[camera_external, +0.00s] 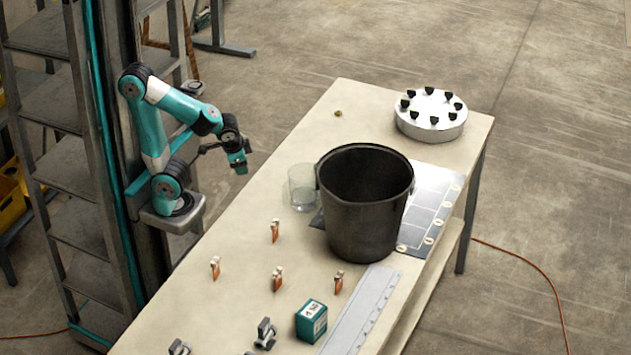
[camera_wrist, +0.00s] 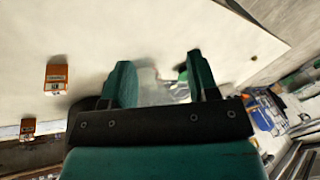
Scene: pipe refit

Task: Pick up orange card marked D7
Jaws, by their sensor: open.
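Several small orange cards with whitish tops stand on the table: one behind (camera_external: 275,232), one at the left (camera_external: 215,270), one in the middle (camera_external: 277,280) and one at the right (camera_external: 338,283). Their marks are too small to read, so I cannot tell which is D7. My gripper (camera_external: 240,163) hangs beside the table's left edge, apart from the cards. In the wrist view my gripper (camera_wrist: 163,75) is open, with no card between its fingers. Two orange cards show at the left there, a nearer one (camera_wrist: 57,76) and one at the edge (camera_wrist: 27,128).
A big black bucket (camera_external: 363,215) and a clear glass (camera_external: 302,190) stand mid-table. A white round holder with black pieces (camera_external: 431,117) stands at the far end. A teal box (camera_external: 311,322), metal clamps (camera_external: 265,335) and a grey rail (camera_external: 360,318) lie in front.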

